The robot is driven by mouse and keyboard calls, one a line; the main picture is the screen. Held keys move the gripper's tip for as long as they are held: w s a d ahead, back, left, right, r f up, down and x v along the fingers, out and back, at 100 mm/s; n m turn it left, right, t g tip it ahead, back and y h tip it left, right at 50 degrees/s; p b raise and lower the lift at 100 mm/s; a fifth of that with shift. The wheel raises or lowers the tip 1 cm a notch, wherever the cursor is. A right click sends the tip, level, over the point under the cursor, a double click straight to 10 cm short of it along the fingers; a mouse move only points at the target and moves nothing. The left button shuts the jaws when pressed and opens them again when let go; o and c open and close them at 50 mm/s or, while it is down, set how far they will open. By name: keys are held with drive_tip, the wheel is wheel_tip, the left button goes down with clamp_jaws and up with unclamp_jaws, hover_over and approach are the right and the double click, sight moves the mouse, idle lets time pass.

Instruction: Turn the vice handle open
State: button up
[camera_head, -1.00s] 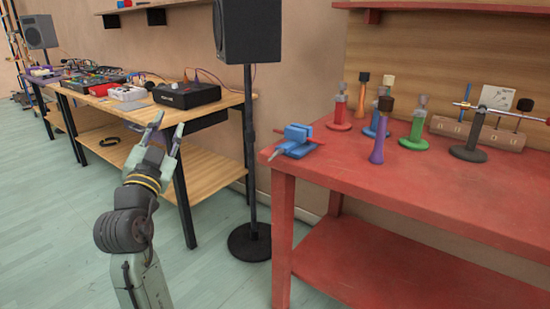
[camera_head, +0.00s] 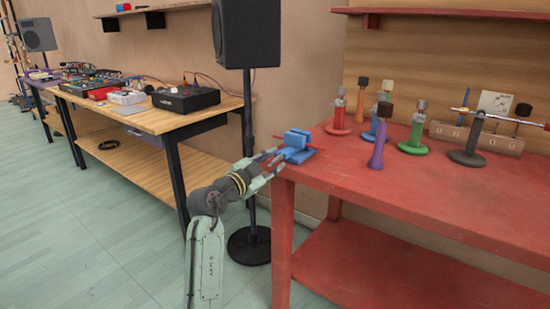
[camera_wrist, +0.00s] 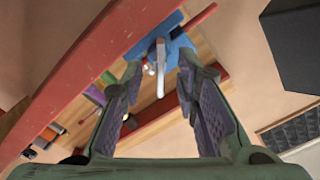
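The blue vice (camera_head: 297,143) sits at the near left corner of the red table, with a red bar through it. In the wrist view the vice (camera_wrist: 168,38) is straight ahead, with the red bar (camera_wrist: 201,17) sticking out to its right. A pale grey handle (camera_wrist: 160,72) points from the vice towards my camera. My gripper (camera_head: 276,163) is at the table's left edge beside the vice. In the wrist view it is open (camera_wrist: 160,75), its fingers either side of the handle with gaps showing. In the head view the handle is hard to make out.
The red table (camera_head: 420,210) carries several coloured stands and a dark-based stand (camera_head: 468,157) to the right of the vice. A speaker on a black pole (camera_head: 247,120) stands left of the table. A wooden bench (camera_head: 150,118) with electronics lies further left.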

drive_tip(key=shift+w+d, duration=0.4)
drive_tip(key=shift+w, duration=0.15)
drive_tip(key=shift+c, duration=0.5)
clamp_jaws()
